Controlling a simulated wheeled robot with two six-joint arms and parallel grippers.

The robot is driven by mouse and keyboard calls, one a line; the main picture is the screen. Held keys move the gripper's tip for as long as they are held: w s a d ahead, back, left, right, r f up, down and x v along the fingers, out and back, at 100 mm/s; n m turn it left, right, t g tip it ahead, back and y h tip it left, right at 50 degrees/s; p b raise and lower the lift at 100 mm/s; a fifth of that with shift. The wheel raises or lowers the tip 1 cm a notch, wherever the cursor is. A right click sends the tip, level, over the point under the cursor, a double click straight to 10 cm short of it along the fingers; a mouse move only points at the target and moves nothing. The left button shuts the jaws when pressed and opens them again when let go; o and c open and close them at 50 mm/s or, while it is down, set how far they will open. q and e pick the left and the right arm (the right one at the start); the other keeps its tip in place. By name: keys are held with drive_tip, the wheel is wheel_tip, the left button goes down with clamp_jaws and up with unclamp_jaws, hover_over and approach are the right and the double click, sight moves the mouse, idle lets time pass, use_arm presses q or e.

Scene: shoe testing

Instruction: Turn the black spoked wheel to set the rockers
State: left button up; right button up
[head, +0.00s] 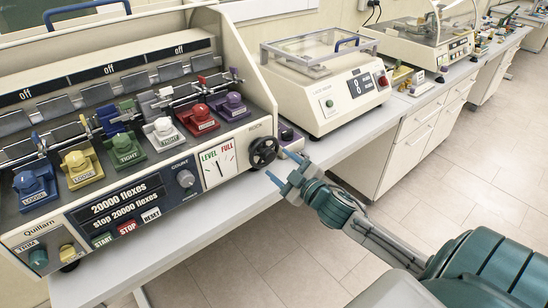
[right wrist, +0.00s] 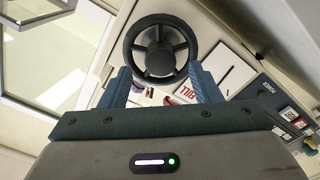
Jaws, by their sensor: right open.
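The black spoked wheel (head: 264,151) is on the right end of the cream flexing machine's front panel, below the word ROCK. In the right wrist view the wheel (right wrist: 158,48) lies straight ahead, just beyond the fingertips. My right gripper (head: 284,170) is open and empty, close in front of the wheel and slightly to its right in the head view. Its two blue fingers (right wrist: 163,80) point at the wheel's lower rim in the wrist view; I cannot tell whether they touch it. A LEVEL/FULL dial (head: 218,163) sits left of the wheel. My left gripper is not in view.
Colored clamps, including a red one (head: 199,119), line the machine's deck. A display reading 20000 flexes (head: 126,200) and a COUNT knob (head: 185,178) are on the panel. A second cream machine (head: 330,88) stands to the right. The floor in front is clear.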

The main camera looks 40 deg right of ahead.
sight(271, 158)
drive_tip(key=shift+w+a, duration=0.15)
drive_tip(key=shift+w, duration=1.55)
drive_tip(key=shift+c, duration=0.5)
drive_tip(key=c, duration=0.9)
